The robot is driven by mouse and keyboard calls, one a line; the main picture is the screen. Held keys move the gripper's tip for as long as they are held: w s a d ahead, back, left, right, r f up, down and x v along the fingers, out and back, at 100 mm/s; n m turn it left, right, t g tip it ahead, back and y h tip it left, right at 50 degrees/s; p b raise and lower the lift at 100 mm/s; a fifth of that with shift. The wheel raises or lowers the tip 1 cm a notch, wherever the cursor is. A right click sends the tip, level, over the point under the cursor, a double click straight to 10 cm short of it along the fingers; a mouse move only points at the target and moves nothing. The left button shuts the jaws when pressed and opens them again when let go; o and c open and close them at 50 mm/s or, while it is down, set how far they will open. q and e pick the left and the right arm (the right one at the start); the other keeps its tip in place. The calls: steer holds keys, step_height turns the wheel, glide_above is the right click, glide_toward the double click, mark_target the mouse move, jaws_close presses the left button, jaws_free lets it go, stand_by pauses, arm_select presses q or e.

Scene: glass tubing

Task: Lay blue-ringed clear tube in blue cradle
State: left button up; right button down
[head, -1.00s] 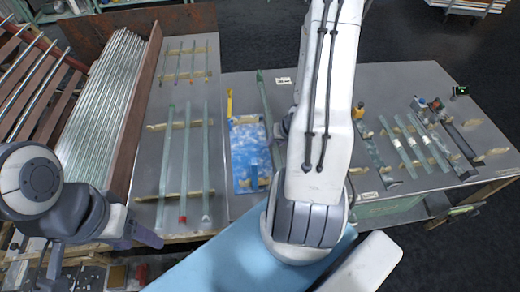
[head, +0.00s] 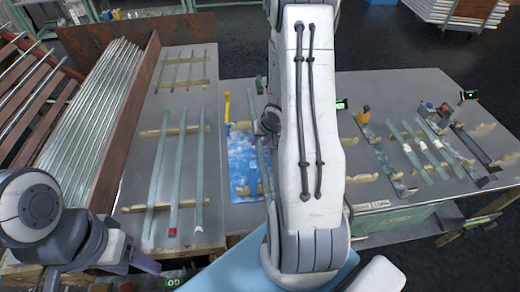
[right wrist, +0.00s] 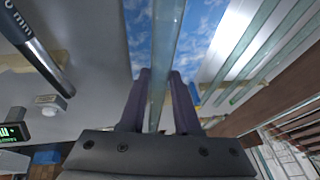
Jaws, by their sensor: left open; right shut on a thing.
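My right gripper (right wrist: 162,88) is shut on a clear glass tube (right wrist: 166,45), which runs lengthwise between its two dark fingers. In the head view this tube (head: 261,165) hangs over or beside a blue, cloud-patterned board (head: 240,150), partly hidden by my right arm. I cannot make out a blue ring on it. The board also shows behind the tube in the right wrist view (right wrist: 200,25). My left gripper (head: 142,263) is open and empty at the lower left, short of the table.
Several clear tubes (head: 155,180) lie on tan notched supports left of the board. A yellow upright piece (head: 227,105) stands at the board's far left. More tubes and dark strips (head: 420,155) lie on the right table. A brown wall (head: 125,125) borders the glass rack.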

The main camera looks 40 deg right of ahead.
step_height(320, 180, down, 3)
steer(key=shift+r+b, duration=0.15)
steer(key=shift+b, duration=0.85)
arm_select(q)
step_height(320, 180, down, 3)
steer(key=shift+r, duration=0.1)
arm_select(e)
steer(key=shift+r, duration=0.1)
steer(key=shift+f, duration=0.4)
steer(key=c, duration=0.6)
jaws_free()
arm_select(q)
steer(key=shift+f, duration=0.3)
